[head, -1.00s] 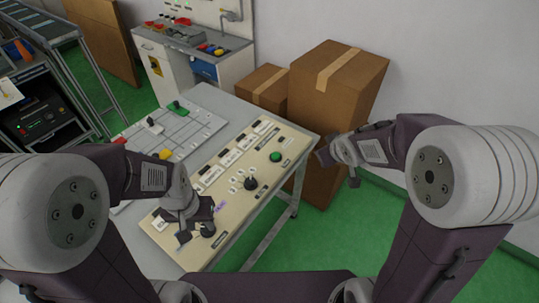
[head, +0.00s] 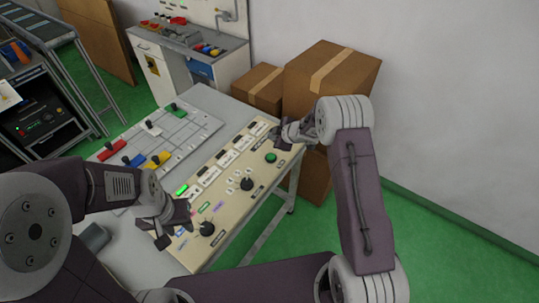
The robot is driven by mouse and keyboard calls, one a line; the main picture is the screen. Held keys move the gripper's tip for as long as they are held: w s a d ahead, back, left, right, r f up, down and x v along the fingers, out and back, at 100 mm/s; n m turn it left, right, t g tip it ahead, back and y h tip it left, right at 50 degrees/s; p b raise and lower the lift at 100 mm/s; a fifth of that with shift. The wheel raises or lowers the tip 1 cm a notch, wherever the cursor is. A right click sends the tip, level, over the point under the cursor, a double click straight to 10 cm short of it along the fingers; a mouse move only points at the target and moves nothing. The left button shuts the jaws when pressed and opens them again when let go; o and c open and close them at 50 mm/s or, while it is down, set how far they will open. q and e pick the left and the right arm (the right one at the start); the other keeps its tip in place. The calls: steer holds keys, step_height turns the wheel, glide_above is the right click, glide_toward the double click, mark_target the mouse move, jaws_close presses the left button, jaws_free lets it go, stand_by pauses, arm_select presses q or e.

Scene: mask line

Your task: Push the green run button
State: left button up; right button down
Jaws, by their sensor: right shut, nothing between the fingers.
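The round green button (head: 271,157) sits near the far right end of the cream control panel (head: 225,207). My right gripper (head: 278,141) is shut and empty. It hovers just beyond and above the green button, close to it; I cannot tell whether they touch, but a gap seems to show. My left gripper (head: 170,238) is at the panel's near left end, left of the lower black knob (head: 207,229), with its fingers apart and nothing between them.
Another black knob (head: 247,184) stands mid-panel. A green strip (head: 181,190) shows at the panel's left. A grid board (head: 178,130) with coloured handled blocks lies behind. Cardboard boxes (head: 335,75) stand behind the right end. The green floor at right is free.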

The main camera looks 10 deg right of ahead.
steer(key=shift+f, duration=0.1)
steer(key=b, duration=0.9)
glide_above(272, 158)
step_height(272, 158, down, 8)
steer(key=shift+w+d+r, duration=0.1)
steer(key=shift+w, duration=0.05)
steer(key=shift+f, duration=0.4)
steer(key=shift+f, duration=0.1)
stand_by(1.1)
steer(key=shift+f, duration=0.3)
steer(key=shift+f+b, duration=0.5)
steer(key=shift+b, duration=0.05)
stand_by(0.6)
steer(key=shift+r, duration=0.1)
steer(key=shift+r+p, duration=0.85)
steer(key=shift+p, duration=0.2)
